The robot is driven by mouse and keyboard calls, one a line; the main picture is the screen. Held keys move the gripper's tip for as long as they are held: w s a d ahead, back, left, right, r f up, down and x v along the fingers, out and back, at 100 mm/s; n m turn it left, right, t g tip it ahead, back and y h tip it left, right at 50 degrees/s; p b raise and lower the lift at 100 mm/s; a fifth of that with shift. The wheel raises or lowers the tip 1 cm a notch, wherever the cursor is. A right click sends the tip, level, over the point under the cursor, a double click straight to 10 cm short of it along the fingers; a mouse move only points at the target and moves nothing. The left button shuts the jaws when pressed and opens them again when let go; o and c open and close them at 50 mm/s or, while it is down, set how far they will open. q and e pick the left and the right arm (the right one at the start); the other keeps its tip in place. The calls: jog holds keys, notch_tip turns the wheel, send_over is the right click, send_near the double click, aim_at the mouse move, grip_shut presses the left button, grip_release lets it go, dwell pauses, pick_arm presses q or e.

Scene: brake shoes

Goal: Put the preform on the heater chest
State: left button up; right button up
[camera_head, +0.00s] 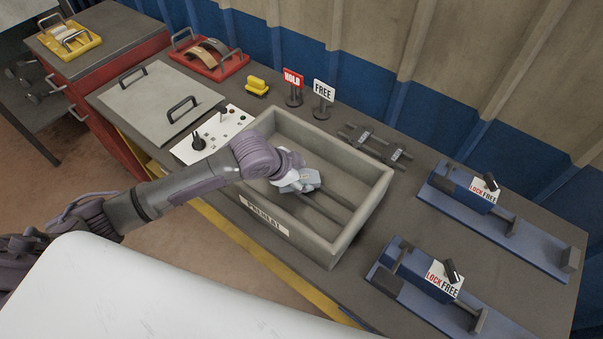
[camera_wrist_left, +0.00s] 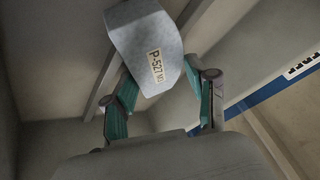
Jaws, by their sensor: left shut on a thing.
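The preform (camera_wrist_left: 140,35) is a pale grey block with a label reading P-527, large in the left wrist view. My left gripper (camera_wrist_left: 160,82) is shut on it, with one teal-lined finger on each side. In the head view the preform (camera_head: 308,177) shows at the tip of my left gripper (camera_head: 292,183), over the open inside of the heater chest (camera_head: 352,232). The chest is a grey open box with a PREHEAT label on its front and rails along its floor. I cannot tell whether the preform touches the rails. My right gripper is not in view.
Left of the chest are a control panel (camera_head: 212,134) and a flat grey lid (camera_head: 160,104) with two handles. HOLD (camera_head: 293,79) and FREE (camera_head: 324,92) signs stand behind it. Two blue clamp fixtures (camera_head: 520,238) (camera_head: 425,300) lie to the right. A red tray (camera_head: 209,58) sits at the back.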

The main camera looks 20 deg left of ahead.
pick_arm(q)
jog(key=o, duration=1.3)
jog(key=shift+s+a+r, duration=0.1)
jog(key=shift+s+r, duration=0.05)
jog(key=shift+r, duration=0.2)
jog(key=v, duration=1.1)
jog(key=shift+s+r, duration=0.1)
jog(key=shift+r, duration=0.1)
